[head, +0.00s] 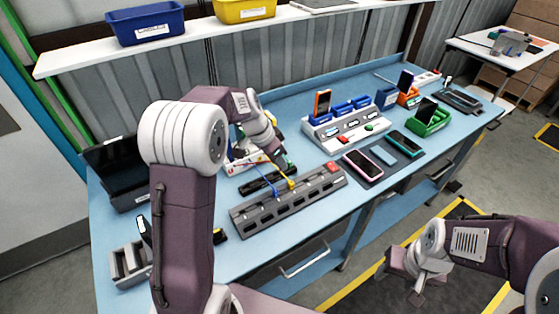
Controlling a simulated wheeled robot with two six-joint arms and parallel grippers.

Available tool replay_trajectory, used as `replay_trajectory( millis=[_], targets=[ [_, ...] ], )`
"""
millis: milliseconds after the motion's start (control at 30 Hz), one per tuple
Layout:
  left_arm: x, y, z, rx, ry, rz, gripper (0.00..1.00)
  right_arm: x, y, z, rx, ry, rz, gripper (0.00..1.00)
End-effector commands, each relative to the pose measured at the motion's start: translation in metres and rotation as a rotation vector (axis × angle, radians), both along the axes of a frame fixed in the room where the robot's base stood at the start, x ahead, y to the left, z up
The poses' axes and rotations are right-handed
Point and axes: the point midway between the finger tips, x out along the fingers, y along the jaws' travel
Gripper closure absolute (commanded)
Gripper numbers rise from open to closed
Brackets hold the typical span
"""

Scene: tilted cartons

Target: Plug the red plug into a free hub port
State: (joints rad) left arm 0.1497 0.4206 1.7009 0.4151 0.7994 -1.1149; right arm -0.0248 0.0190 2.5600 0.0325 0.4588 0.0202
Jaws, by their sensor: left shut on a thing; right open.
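A long grey hub (262,218) with a row of ports lies along the front of the blue bench, with a red switch at its right end. A yellow plug (291,184) with a yellow cable stands at the hub's back edge. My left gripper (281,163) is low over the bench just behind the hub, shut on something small. My wrist and the small scale hide what it holds, and I cannot make out the red plug clearly. My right gripper (418,282) is open and empty, out over the floor in front of the bench.
A white charging dock (345,136) with blue slots and an orange phone stands behind and right. A dark mat (376,172) with phones lies right of the hub. A dark monitor (118,172) and a grey rack (128,265) are at left. A shelf with bins runs above.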

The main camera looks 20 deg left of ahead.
Motion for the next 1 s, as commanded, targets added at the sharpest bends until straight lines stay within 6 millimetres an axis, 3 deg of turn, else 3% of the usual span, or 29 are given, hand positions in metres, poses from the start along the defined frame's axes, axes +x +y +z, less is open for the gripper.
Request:
replay_trajectory(
  millis=[67,400,1000],
  targets=[
    [0.0,0.0,-0.008,0.0,0.0,0.0,1.0,0.0,0.0,-0.008,0.0,0.0,0.0,0.43],
    [-0.002,0.001,-0.008,0.0,0.0,0.0,1.0,0.0,0.0,-0.008,0.0,0.0,0.0,0.43],
    [-0.042,0.017,-0.008,0.0,-0.001,0.0,1.0,0.0,0.0,-0.033,0.0,0.0,0.0,0.43]
  ],
)
